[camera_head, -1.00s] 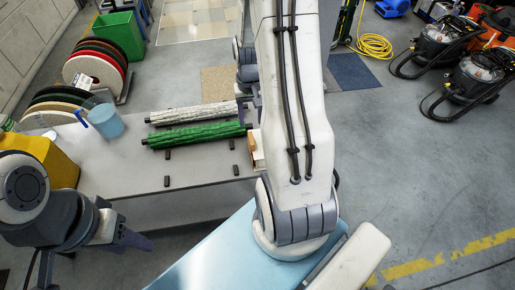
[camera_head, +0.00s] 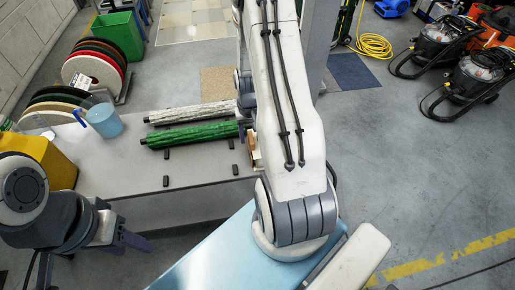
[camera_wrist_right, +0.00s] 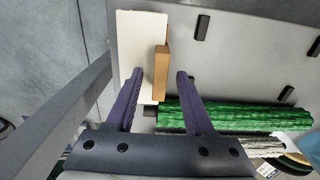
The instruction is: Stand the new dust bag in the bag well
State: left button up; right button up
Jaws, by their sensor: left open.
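A cream-white flat piece (camera_wrist_right: 140,35) with a brown card piece (camera_wrist_right: 161,75) beside it, likely the dust bag, lies at the table's end. In the head view only a bit of the brown piece (camera_head: 252,144) shows beside my right arm. My right gripper (camera_wrist_right: 159,74) is open in the right wrist view, its purple fingers on either side of the brown piece. A gap shows between that piece and the right finger. The head view hides this gripper behind its arm. My left gripper (camera_head: 135,243) is open and empty at the table's front edge. I cannot make out the bag well.
A green brush roller (camera_head: 190,135) and a whitish one (camera_head: 190,113) lie on the grey table (camera_head: 120,180) among small black blocks. A blue jug (camera_head: 104,121) and yellow container (camera_head: 45,155) stand left. The table front is mostly clear.

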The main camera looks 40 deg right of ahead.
grip_shut()
dwell(1.2)
